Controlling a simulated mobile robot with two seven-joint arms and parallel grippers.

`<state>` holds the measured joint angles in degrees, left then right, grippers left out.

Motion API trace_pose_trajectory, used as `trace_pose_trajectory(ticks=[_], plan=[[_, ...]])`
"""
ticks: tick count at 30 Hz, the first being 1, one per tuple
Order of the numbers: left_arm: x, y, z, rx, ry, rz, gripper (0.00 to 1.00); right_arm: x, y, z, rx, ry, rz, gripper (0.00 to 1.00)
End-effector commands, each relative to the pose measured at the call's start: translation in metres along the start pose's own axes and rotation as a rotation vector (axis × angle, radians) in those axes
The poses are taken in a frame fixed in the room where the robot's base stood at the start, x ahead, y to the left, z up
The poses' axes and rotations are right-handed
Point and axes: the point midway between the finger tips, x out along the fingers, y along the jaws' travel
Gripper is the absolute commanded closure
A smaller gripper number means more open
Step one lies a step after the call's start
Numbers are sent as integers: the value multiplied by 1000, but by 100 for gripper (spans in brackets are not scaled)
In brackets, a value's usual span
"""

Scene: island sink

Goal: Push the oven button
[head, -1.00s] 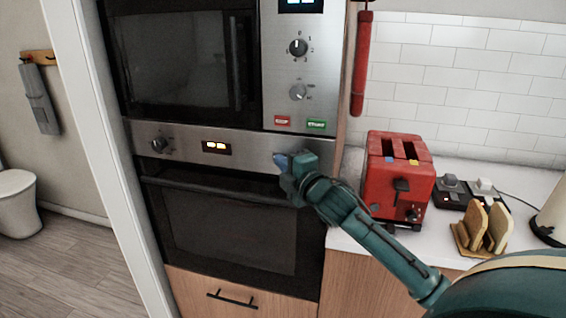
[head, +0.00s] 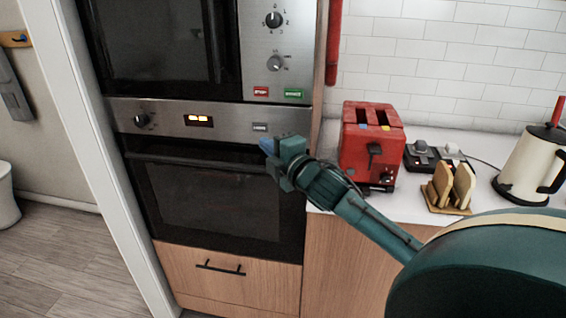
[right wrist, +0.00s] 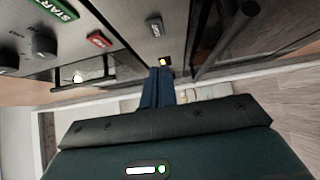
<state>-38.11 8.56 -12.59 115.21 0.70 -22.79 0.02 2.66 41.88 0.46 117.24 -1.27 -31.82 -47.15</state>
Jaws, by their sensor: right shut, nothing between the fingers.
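The oven (head: 210,205) is built into the cabinet, with a steel control panel above its dark glass door. A small grey oven button (head: 259,127) sits at the right end of that panel and also shows in the right wrist view (right wrist: 155,27). My right gripper (head: 266,146) is shut and empty, with its blue fingertips just below the button in the head view. In the right wrist view the fingertips (right wrist: 157,74) point toward the oven front, with a visible gap to the button. Contact with the oven cannot be told. My left gripper is not in view.
The oven door handle (head: 200,159) runs just under the panel. A microwave above has red stop (head: 261,91) and green start (head: 294,93) buttons. A red toaster (head: 368,150), toast rack (head: 449,190) and kettle (head: 525,165) stand on the right counter.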

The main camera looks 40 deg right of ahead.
Motion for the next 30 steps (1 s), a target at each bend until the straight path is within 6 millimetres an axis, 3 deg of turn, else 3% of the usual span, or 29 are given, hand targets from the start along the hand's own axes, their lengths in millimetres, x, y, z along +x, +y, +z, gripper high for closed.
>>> trace_pose_trajectory(ticks=[6, 12, 30], plan=[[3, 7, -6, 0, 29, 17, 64, -40, -2, -1, -1, 2, -2, 100], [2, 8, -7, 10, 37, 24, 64, -57, -1, -1, 0, 1, -2, 100], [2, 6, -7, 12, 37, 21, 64, -60, 0, -1, 1, 1, -1, 100]])
